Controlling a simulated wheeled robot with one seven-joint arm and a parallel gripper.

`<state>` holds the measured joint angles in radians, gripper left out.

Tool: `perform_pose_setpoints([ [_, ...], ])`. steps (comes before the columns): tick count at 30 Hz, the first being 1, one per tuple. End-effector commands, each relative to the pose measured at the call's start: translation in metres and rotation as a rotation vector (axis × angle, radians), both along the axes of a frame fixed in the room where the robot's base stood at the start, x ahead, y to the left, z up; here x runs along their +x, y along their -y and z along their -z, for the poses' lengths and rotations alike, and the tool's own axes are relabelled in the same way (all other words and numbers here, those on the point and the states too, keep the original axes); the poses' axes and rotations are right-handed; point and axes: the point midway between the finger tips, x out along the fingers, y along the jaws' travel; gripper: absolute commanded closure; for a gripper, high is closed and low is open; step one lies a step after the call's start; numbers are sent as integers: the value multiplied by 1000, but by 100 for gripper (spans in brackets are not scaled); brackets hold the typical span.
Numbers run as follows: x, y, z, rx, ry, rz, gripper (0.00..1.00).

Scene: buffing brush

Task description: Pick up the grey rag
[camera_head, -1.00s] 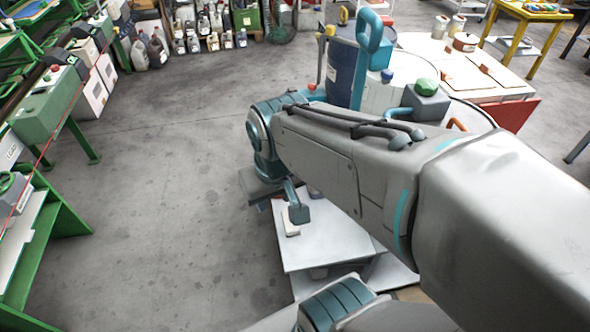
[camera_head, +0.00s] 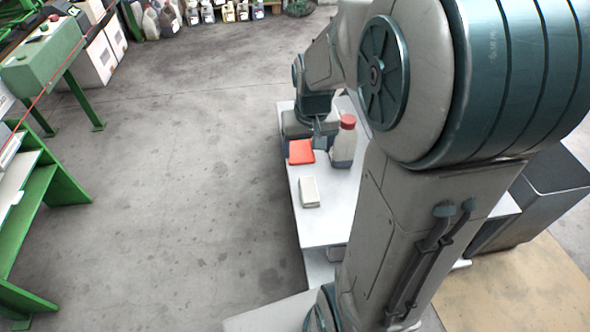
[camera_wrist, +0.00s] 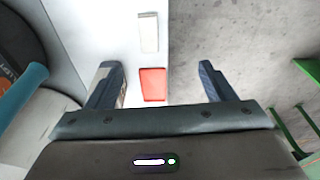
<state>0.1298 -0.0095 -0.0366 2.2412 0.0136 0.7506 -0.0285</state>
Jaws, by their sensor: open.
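The grey rag (camera_head: 309,191) looks like a small, pale, folded block lying on the white table, near its left edge. It also shows in the wrist view (camera_wrist: 148,32), at the top middle, ahead of my fingers. A red folded cloth (camera_head: 301,152) lies beyond it in the head view. In the wrist view the red cloth (camera_wrist: 153,84) sits between my fingers in the picture, closer to the gripper than the grey rag. My gripper (camera_wrist: 158,67) is open and empty above the table. In the head view it is partly hidden beside the red cloth.
The white table (camera_head: 322,225) has a bottle with a red cap (camera_head: 344,142) right of the red cloth, close to my arm. Open concrete floor (camera_head: 190,190) lies left of the table. A green bench (camera_head: 60,180) stands at the far left.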

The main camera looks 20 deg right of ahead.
Motion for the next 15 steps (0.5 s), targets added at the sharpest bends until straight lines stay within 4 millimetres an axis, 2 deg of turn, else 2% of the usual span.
perform_pose_setpoints([
  [1,8,6,32,1,-10,10,24],
  [6,30,22,83,1,-26,34,24],
  [9,38,29,104,1,-35,43,24],
  [15,46,36,123,0,-39,53,24],
])
